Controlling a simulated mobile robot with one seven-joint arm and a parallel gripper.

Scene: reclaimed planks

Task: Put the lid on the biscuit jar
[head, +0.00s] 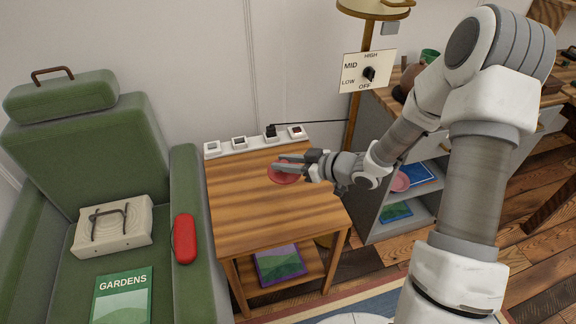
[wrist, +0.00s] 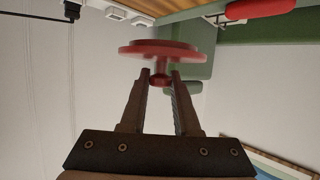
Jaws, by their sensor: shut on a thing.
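My gripper (head: 292,166) is above the small striped wooden table in the head view, shut on a red round lid (head: 284,177). In the wrist view the lid (wrist: 160,51) lies beyond the fingertips (wrist: 160,76), with its knob between them. The lid is clear of the fingers apart from the knob. I cannot pick out a biscuit jar in either view; my arm hides part of the right side.
The wooden table (head: 250,213) has a bare top, with a power strip (head: 256,141) behind it. A green armchair (head: 182,165) stands left, bearing a red case (head: 184,238). A grey cabinet (head: 377,222) stands right, with a pinkish round thing (head: 400,182) on its shelf.

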